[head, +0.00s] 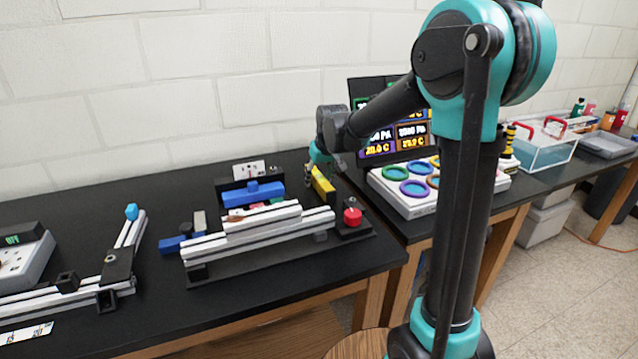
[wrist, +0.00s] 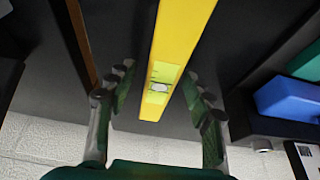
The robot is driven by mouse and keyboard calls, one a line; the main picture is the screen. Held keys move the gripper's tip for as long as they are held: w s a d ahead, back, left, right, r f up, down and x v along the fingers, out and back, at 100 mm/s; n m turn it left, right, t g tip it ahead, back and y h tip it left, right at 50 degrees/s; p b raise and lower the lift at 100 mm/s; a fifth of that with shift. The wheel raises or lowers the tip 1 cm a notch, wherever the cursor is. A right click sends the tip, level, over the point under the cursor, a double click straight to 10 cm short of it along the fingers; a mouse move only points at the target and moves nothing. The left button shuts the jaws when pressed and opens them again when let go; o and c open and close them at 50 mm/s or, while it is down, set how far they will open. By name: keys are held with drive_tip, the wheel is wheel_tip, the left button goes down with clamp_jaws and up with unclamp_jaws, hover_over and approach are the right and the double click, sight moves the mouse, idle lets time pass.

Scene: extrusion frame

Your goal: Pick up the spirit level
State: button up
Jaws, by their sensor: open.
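The spirit level is a yellow bar with a pale green vial window. In the head view the spirit level (head: 323,187) is at the right end of the extrusion frame, near the black bench's back right. In the wrist view the spirit level (wrist: 182,35) runs lengthwise between my fingers, its vial in the middle. My gripper (wrist: 156,80) is open, with one finger on each side of the bar and visible gaps to both.
The pale extrusion frame (head: 262,228) stands left of the level, with a blue block (head: 252,194) behind it. A red knob (head: 352,216) on a black base is close on the right. A display (head: 375,92) and a tray of coloured rings (head: 400,192) stand further right.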

clamp_jaws()
drive_tip(key=shift+r, duration=0.1)
idle(0.3)
